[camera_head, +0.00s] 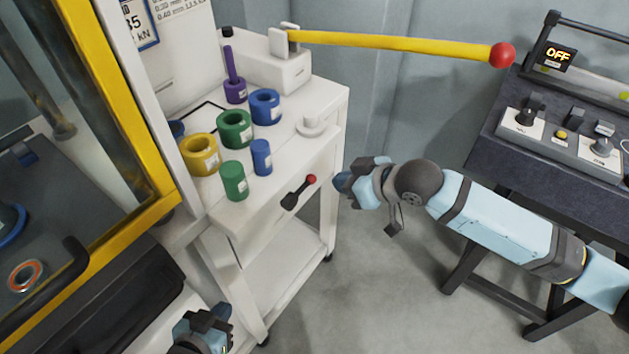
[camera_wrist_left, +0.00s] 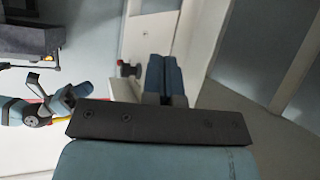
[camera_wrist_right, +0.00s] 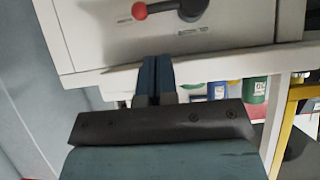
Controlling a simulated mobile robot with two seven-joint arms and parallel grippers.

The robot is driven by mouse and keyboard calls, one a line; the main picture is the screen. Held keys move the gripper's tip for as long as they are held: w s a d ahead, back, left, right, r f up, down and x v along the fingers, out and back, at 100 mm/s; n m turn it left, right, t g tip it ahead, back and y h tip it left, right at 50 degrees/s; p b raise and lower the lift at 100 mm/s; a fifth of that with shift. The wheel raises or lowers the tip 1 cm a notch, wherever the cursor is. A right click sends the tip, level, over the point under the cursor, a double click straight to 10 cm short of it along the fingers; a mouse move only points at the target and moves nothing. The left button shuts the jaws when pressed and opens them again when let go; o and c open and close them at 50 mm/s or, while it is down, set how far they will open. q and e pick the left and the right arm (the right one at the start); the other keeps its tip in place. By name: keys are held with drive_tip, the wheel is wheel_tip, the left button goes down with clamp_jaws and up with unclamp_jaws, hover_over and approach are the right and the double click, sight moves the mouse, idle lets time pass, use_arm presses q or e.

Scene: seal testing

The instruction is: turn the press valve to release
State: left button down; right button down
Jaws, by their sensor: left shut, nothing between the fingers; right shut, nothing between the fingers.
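The press valve (camera_head: 299,191) is a black lever with a red ball end on the front panel of the white cabinet. In the head view the lever slants up to the right. The right wrist view shows the valve (camera_wrist_right: 188,9) at its top edge, past the fingertips. It is small in the left wrist view (camera_wrist_left: 127,68). My right gripper (camera_head: 341,182) is shut and empty, just right of the red ball in the head view; no contact shows. My left gripper (camera_head: 224,312) is shut and empty, low in the head view, well away from the valve.
Colored rings and cylinders (camera_head: 235,130) stand on the cabinet top (camera_head: 318,108). A long yellow lever (camera_head: 400,39) with a red ball extends right above. The yellow-framed press (camera_head: 125,95) is at left. A control panel (camera_head: 560,140) reading OFF sits on a dark table at right.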

sight(311, 182)
drive_tip(key=b+x, duration=0.2)
drive_tip(key=x, duration=0.8)
use_arm(q)
drive_tip(key=shift+w+d+f, duration=0.1)
drive_tip(key=shift+d, duration=0.1)
